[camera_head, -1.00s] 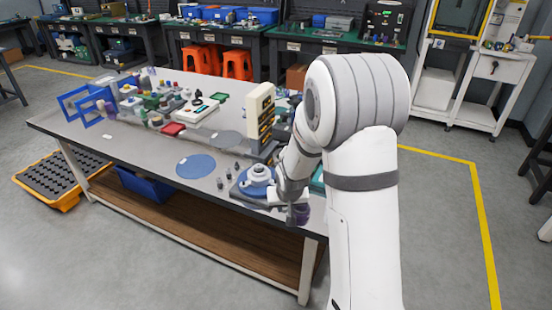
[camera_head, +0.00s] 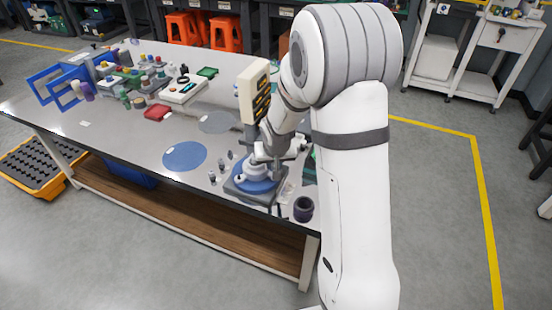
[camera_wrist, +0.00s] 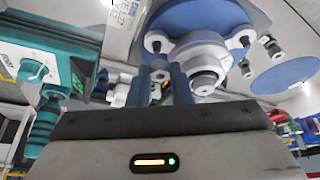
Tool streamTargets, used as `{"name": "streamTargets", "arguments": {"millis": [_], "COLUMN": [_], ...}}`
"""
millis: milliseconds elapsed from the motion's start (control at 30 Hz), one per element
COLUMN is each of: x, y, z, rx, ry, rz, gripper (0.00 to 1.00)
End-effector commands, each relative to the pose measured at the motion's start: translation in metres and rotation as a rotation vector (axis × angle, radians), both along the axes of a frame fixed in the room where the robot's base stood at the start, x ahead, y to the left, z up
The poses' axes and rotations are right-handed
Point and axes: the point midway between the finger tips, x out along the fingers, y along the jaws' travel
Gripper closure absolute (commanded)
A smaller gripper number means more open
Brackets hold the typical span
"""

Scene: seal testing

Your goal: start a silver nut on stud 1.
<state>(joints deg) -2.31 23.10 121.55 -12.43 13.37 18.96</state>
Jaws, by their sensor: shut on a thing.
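A white round flanged part (camera_wrist: 202,58) sits on a blue disc (camera_wrist: 205,18) just beyond and to the right of the fingertips. Dark-tipped studs show around it, one left (camera_wrist: 156,43) and others right (camera_wrist: 240,38); I cannot tell which is stud 1. In the head view my wrist is over the white part (camera_head: 255,172) on its grey base (camera_head: 240,192). Contact with a stud cannot be seen.
A dark cup (camera_head: 303,209) stands at the table's front right corner. A cream tower (camera_head: 253,92) rises behind the fixture. Several small dark pegs (camera_head: 221,166) stand left of it, near a flat blue disc (camera_head: 184,156). A teal device (camera_wrist: 48,70) fills the wrist view's left.

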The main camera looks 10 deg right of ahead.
Motion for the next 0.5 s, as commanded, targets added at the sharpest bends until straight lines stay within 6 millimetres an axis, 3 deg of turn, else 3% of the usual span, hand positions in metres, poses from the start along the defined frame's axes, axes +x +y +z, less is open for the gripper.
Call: {"name": "streamTargets", "arguments": {"millis": [33, 133, 200, 500], "x": [0.0, 0.0, 0.0, 0.002], "y": [-0.001, -0.003, -0.005, -0.009], "z": [-0.014, -0.026, -0.019, -0.025], "rx": [-0.001, 0.0, 0.002, -0.001], "ry": [0.002, 0.0, 0.0, -0.004], "rz": [-0.003, -0.005, 0.022, 0.147], "gripper": [1.0, 1.0, 1.0, 1.0]}}
